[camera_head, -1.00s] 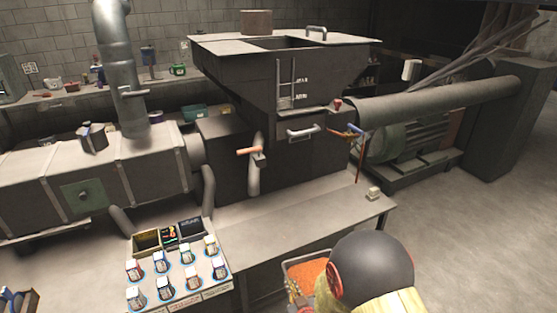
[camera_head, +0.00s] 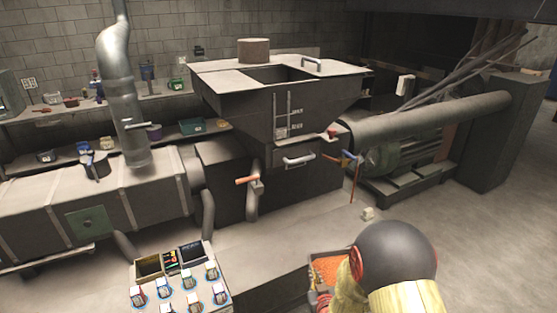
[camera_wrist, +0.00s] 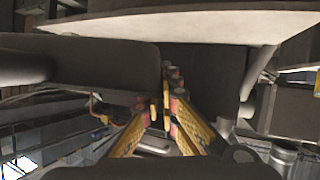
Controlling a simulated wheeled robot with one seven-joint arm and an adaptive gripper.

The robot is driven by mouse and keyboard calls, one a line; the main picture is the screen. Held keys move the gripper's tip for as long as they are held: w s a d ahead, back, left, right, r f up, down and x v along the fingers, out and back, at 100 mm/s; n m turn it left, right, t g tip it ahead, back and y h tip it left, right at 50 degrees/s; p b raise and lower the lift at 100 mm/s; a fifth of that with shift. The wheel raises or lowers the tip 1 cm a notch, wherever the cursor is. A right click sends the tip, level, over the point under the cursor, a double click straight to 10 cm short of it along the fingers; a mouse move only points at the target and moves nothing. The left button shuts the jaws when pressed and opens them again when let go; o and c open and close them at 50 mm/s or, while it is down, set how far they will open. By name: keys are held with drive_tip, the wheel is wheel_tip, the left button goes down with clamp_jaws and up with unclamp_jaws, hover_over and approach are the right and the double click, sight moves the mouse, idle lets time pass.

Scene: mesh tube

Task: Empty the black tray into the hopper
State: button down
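The hopper (camera_head: 315,108) is the large dark funnel-shaped box at the middle of the head view, with a rectangular opening in its light top. The black tray (camera_head: 310,281), holding orange pellets, shows low in the head view, in front of the bench and below the hopper's height. It looks about level, and my arm hides its right part. In the head view, my gripper is mostly hidden beside the tray. In the wrist view, the yellow fingers of my gripper (camera_wrist: 161,112) converge almost together. The tray moves with my arm, so the gripper appears shut on it; the contact is unclear.
The bench (camera_head: 290,232) lies between the tray and the hopper, with a small pale block (camera_head: 368,213) on it. A control panel (camera_head: 180,280) with several switches stands at left. A thick pipe (camera_head: 430,118) runs right of the hopper. The floor at right is clear.

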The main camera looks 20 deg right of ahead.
drive_tip(key=w+d+r+n+y+p, duration=0.1)
drive_tip(key=w+d+r+p, duration=0.4)
drive_tip(key=r, duration=0.8)
drive_tip(key=w+d+r+y+p, duration=0.1)
drive_tip(key=w+d+r+p, duration=0.45)
drive_tip(key=r, duration=0.75)
drive_tip(key=w+d+r+n+p, duration=0.1)
drive_tip(key=w+d+r+p, duration=0.4)
drive_tip(key=r, duration=0.8)
drive_tip(key=d+r+n+y+p, duration=0.2)
drive_tip(key=d+r+p, duration=0.1)
drive_tip(key=r, duration=0.6)
drive_tip(key=d+r+n+y+p, duration=0.1)
drive_tip(key=d+r+y+p, duration=0.15)
drive_tip(key=r, duration=0.75)
drive_tip(key=s+r+n+g+y+p, duration=0.2)
drive_tip(key=r+n+y+p, duration=0.1)
drive_tip(key=r, duration=0.3)
drive_tip(key=s+r+n+g+y+p, duration=0.1)
drive_tip(key=s+r+n+y+p, duration=0.1)
drive_tip(key=r, duration=0.4)
drive_tip(key=s+a, duration=0.1)
drive_tip(key=s+f+n+g+y, duration=0.1)
drive_tip(key=s, duration=0.1)
drive_tip(key=s+a+f+n, duration=0.1)
drive_tip(key=shift+s+a+g+y, duration=0.25)
drive_tip(key=shift+s+a+g, duration=0.05)
drive_tip(key=shift+s, duration=0.1)
